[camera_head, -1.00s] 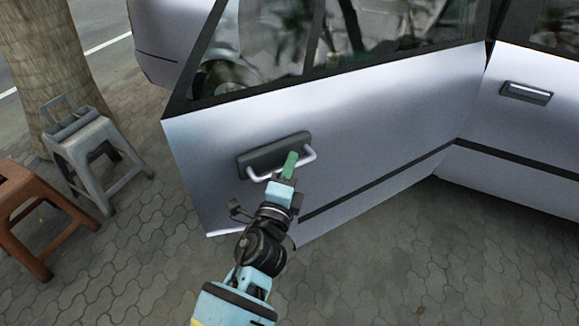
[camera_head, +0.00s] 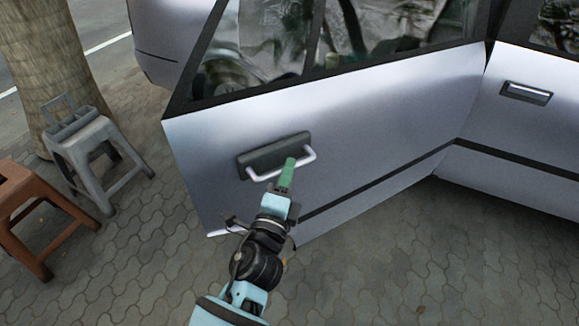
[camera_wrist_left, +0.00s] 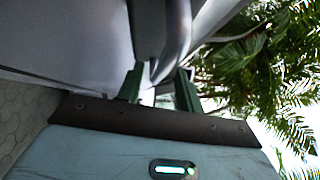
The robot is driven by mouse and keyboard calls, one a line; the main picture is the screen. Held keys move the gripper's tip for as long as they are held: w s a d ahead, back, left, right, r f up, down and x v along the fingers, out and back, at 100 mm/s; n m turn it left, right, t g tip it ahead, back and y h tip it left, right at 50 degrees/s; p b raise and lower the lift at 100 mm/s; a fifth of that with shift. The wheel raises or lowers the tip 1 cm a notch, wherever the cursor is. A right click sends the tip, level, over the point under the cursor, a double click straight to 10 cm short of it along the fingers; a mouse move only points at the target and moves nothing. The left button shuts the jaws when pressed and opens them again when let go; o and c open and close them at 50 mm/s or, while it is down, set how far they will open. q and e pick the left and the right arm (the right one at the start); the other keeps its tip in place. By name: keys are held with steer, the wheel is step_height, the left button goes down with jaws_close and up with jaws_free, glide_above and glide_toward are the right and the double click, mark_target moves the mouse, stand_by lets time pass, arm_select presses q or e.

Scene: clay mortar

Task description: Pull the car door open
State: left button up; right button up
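The silver car door (camera_head: 350,130) stands swung out at an angle from the car body. Its handle (camera_head: 275,160) is a pale bar on a dark plate, near the door's free edge. My left gripper (camera_head: 288,168) is at the right end of the handle, overlapping it in the head view. In the left wrist view its two green fingers (camera_wrist_left: 158,82) stand apart, with the pale handle bar (camera_wrist_left: 178,40) just beyond and between their tips. I cannot tell whether they touch it. My right gripper is in neither view.
A grey stool (camera_head: 95,150) and a brown stool (camera_head: 30,210) stand left of the door, by a tree trunk (camera_head: 45,60). The rear door with its own handle (camera_head: 526,93) is at the right. Paving (camera_head: 420,270) in front of the door is clear.

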arm_select(q)
steer(key=shift+v, duration=2.7)
steer(key=shift+c, duration=0.5)
